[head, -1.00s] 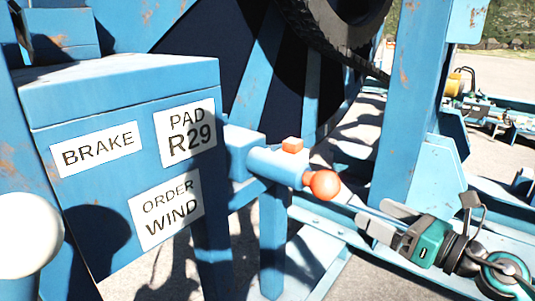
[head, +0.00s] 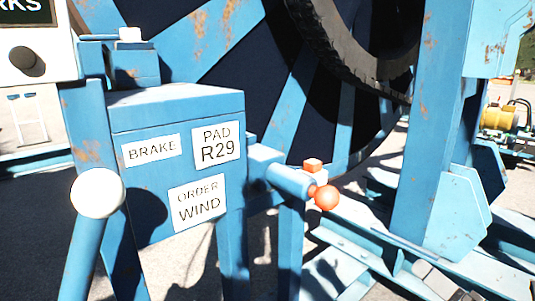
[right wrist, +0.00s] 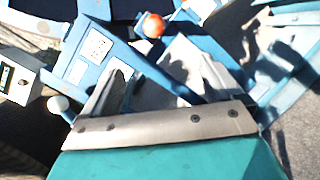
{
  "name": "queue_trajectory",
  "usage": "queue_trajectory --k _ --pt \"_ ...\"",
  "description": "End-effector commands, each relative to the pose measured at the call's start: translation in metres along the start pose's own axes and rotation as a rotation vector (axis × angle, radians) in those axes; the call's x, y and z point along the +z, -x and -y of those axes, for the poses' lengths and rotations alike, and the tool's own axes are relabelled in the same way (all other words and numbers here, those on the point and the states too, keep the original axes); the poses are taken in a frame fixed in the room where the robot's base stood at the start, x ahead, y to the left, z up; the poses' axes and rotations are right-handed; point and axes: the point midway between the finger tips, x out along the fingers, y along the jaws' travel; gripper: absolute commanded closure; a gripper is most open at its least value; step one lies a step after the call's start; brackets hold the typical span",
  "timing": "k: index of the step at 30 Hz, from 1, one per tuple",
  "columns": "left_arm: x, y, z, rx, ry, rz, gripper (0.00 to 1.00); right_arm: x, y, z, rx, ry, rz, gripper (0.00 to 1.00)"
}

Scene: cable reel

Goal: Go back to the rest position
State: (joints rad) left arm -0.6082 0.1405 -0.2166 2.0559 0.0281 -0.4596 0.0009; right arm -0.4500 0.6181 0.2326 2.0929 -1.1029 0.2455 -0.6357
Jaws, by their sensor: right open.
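My right gripper (head: 440,281) shows only in part at the bottom right edge of the head view, its grey fingers low beside the blue frame. In the right wrist view the same gripper (right wrist: 168,78) is open, its two fingers apart with nothing between them. The orange ball knob (head: 325,198) on the blue lever housing (head: 288,180) stands up and left of the gripper, clear of it. It also shows at the top of the right wrist view (right wrist: 153,25). My left gripper is not in view.
A blue brake box (head: 150,195) with labels stands at left centre. A white ball-topped lever (head: 97,193) rises in front of it. The large reel (head: 225,50) and a blue upright (head: 425,120) stand behind and right. A white panel (head: 35,50) is at the upper left.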

Motion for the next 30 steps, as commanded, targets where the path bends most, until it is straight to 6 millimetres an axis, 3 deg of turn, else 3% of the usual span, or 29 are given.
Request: queue_trajectory --k 1,5,9,15,18,21,30 --pt "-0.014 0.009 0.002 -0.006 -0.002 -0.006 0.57 -0.002 0.003 -0.002 -0.034 -0.198 0.036 0.07" --pt "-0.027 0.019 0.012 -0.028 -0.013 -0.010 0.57 -0.035 0.014 0.011 -0.153 -0.763 0.144 0.07" --pt "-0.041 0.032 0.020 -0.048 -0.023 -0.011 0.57 -0.097 0.034 0.018 -0.337 -1.402 0.275 0.07" --pt "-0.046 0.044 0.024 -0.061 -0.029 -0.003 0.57 -0.190 0.059 -0.003 -0.601 -2.073 0.430 0.07" --pt "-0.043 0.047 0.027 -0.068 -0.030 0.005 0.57 -0.217 0.066 -0.015 -0.683 -2.244 0.472 0.07" --pt "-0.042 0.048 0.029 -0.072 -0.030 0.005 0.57 -0.229 0.068 -0.020 -0.720 -2.318 0.490 0.07" --pt "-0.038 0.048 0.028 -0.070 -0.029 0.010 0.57 -0.231 0.069 -0.020 -0.725 -2.326 0.492 0.07"
